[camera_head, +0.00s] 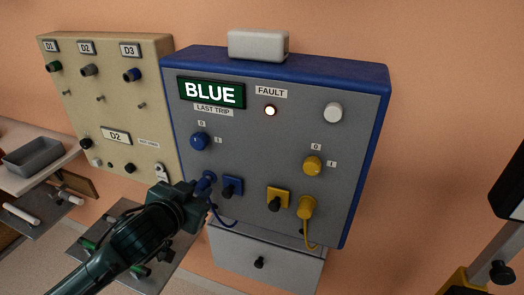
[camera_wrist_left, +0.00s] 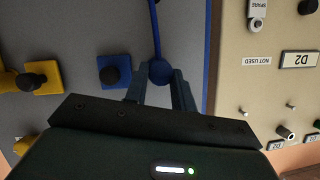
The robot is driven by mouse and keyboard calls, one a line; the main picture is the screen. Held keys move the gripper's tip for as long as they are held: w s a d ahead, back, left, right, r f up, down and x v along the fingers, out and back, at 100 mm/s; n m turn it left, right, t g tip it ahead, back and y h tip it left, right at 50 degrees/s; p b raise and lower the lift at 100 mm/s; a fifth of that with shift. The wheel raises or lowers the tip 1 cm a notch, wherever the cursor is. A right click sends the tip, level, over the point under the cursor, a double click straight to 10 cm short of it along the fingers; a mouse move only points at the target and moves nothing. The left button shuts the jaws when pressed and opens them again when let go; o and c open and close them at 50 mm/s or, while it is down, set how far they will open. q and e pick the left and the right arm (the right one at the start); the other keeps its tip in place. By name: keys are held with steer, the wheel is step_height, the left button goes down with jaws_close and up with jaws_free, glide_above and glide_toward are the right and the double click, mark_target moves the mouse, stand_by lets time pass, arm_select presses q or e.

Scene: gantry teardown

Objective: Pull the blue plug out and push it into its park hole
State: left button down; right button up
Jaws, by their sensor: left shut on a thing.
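The blue plug (camera_head: 206,181) is at the lower left of the grey panel face (camera_head: 255,150), with a blue cable curving down from it. My left gripper (camera_head: 198,190) is shut on it. In the left wrist view, the plug's round blue body (camera_wrist_left: 160,72) sits between the two fingers (camera_wrist_left: 160,88). I cannot tell how deep it sits in the panel. A blue square plate (camera_head: 232,187) with a black round piece at its middle is just right of the plug. No open park hole can be made out. My right gripper is not in view.
A yellow plug (camera_head: 306,207) and yellow plate (camera_head: 277,198) are to the right. A blue knob (camera_head: 199,141) and yellow knob (camera_head: 312,165) sit above. The screen (camera_head: 211,93) reads BLUE; the fault lamp (camera_head: 270,111) is lit. A beige panel (camera_head: 110,100) stands close left.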

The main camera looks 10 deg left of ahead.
arm_select(q)
steer(key=shift+s+a, duration=0.2)
steer(key=shift+s, duration=1)
steer(key=shift+s+a, duration=0.15)
steer(key=shift+s, duration=1.05)
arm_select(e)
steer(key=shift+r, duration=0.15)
